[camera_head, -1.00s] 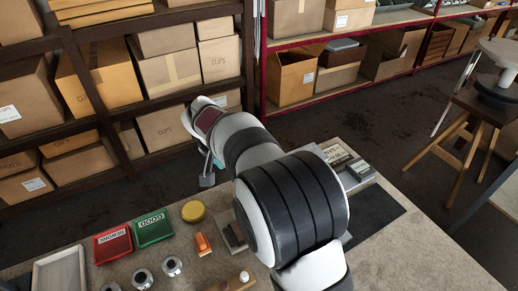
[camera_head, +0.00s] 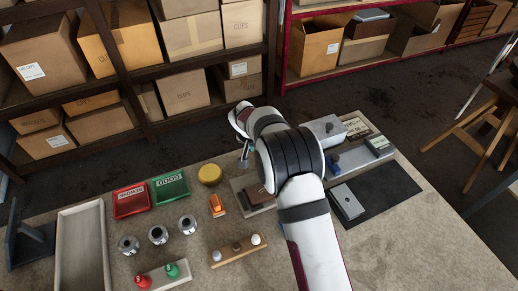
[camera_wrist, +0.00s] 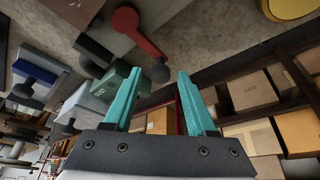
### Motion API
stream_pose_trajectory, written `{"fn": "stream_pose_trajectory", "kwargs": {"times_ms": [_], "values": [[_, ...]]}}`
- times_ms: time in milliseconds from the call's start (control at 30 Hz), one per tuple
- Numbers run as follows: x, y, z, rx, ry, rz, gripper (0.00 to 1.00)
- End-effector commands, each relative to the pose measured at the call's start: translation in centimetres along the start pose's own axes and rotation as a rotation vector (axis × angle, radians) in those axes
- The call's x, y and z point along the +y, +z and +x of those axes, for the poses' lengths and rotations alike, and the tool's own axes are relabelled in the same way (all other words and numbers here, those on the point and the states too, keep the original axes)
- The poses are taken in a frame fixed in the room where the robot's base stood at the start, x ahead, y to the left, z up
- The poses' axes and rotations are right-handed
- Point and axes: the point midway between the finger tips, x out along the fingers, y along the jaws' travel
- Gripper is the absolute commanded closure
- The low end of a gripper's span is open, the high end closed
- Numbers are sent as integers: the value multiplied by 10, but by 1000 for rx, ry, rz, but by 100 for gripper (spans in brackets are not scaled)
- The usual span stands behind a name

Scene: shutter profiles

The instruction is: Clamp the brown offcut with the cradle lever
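The brown offcut (camera_head: 262,194) lies on a grey plate (camera_head: 243,205) in the middle of the bench, partly hidden by my arm in the head view. In the wrist view a brown piece (camera_wrist: 80,8) shows at the top edge, cut off. A red lever (camera_wrist: 140,35) with a dark knob end (camera_wrist: 159,73) stands out beside it. My gripper (camera_wrist: 160,75) has two teal fingers, open, with no object held between them. In the head view my gripper (camera_head: 245,155) hangs beyond the plate, apart from the offcut. Whether the lever is up or down is unclear.
Red (camera_head: 130,200) and green (camera_head: 170,186) bins, a yellow tin (camera_head: 209,174), an orange item (camera_head: 217,205) and several metal cups stand left of the plate. A small wooden rack (camera_head: 238,250) is in front. In the wrist view a green box (camera_wrist: 128,80) shows behind the fingers.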

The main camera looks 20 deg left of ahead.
Motion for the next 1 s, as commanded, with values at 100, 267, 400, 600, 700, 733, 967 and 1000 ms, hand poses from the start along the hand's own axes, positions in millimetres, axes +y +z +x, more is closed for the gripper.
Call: {"fn": "stream_pose_trajectory", "kwargs": {"times_ms": [100,267,400,600,700,733,967,1000], "values": [[0,0,0,0,0,0,67],[0,0,0,0,0,0,95],[0,0,0,0,0,0,100],[0,0,0,0,0,0,100],[0,0,0,-1,1,0,100],[0,0,0,-1,1,0,100],[0,0,-1,-1,1,1,100],[0,0,-1,-1,1,1,100]]}}
